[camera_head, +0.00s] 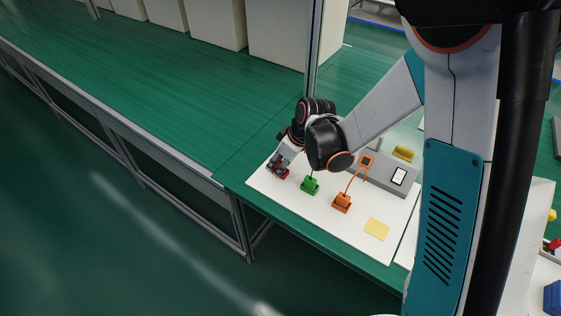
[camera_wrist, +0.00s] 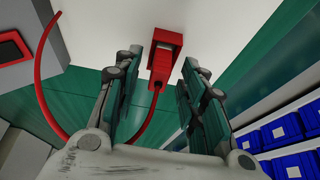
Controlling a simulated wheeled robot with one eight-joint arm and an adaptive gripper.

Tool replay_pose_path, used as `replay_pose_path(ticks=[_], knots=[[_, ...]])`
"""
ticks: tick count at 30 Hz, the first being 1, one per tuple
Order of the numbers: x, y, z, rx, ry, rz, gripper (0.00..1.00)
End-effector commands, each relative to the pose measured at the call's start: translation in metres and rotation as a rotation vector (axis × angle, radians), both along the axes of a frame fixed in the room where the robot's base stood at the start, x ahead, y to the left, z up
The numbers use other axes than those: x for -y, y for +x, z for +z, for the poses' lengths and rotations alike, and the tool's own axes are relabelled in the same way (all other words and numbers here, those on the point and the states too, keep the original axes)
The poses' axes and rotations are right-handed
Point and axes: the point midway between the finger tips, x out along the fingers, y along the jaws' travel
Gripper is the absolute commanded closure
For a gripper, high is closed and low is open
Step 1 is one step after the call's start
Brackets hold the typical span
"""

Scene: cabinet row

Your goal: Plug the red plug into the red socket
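In the wrist view a red plug (camera_wrist: 161,70) with a red cable (camera_wrist: 42,85) points toward a red block (camera_wrist: 178,38) with a dark recess on the white board. The plug's front end overlaps the block; I cannot tell how deep it sits. My gripper (camera_wrist: 163,62) is open, with one finger on each side of the plug and a gap visible on both sides. In the head view my gripper (camera_head: 278,166) is low over the board's left end, with red parts (camera_head: 279,173) beneath it, partly hidden.
A green block (camera_head: 310,186) and an orange block (camera_head: 342,203) stand to the right on the white board (camera_head: 330,223). A grey box (camera_head: 396,176), an orange cable (camera_head: 350,184) and a yellow square (camera_head: 376,229) are near. In the wrist view, a red-framed panel (camera_wrist: 12,48) shows on a grey box.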

Motion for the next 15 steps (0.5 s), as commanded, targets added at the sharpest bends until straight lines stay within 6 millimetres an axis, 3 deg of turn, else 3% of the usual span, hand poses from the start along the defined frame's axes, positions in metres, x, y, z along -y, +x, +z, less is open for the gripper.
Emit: replay_pose_path(ticks=[5, 15], knots=[[0.003, -0.002, 0.009, 0.000, 0.000, -0.001, 0.62], [0.019, -0.015, 0.057, -0.001, -0.001, -0.001, 0.62]])
